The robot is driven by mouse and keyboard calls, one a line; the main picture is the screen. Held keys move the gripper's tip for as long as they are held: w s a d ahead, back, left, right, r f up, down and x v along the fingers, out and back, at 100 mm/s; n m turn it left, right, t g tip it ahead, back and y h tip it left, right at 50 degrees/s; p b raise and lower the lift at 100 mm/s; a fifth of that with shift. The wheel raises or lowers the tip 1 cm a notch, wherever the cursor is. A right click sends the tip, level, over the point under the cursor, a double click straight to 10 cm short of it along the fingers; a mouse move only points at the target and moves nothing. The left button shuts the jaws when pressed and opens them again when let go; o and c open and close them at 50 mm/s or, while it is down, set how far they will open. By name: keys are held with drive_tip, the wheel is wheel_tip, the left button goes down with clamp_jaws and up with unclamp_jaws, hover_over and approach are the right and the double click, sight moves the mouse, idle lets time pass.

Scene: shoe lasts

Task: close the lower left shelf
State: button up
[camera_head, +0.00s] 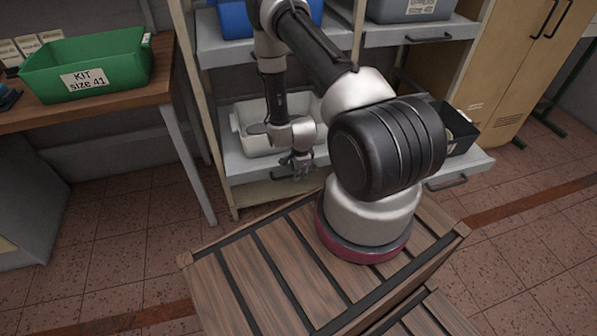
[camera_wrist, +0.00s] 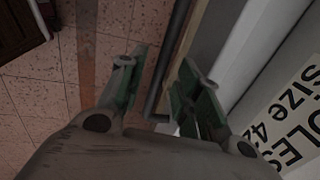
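The lower left shelf (camera_head: 240,168) is a grey tray in the rack, with a white bin (camera_head: 240,122) on it. My arm covers part of both, and I cannot tell how far the shelf is pulled out. My gripper (camera_head: 298,166) is at the shelf's front edge. In the wrist view my gripper (camera_wrist: 160,72) is open, its two fingers apart. A dark bar handle (camera_wrist: 172,50) runs along the shelf front (camera_wrist: 213,35) and shows between the fingers. I cannot tell whether they touch it. The bin's label (camera_wrist: 292,112) reads "size 42".
The lower right shelf (camera_head: 470,165) juts out, with a black bin (camera_head: 462,132) on it. Upper shelves hold a blue bin (camera_head: 236,18) and a grey bin (camera_head: 400,10). A table (camera_head: 120,98) with a green kit bin (camera_head: 90,62) stands left. A cabinet (camera_head: 500,70) stands right.

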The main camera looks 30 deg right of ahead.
drive_tip(key=shift+f, duration=0.2)
clamp_jaws()
drive_tip(key=shift+w, duration=0.1)
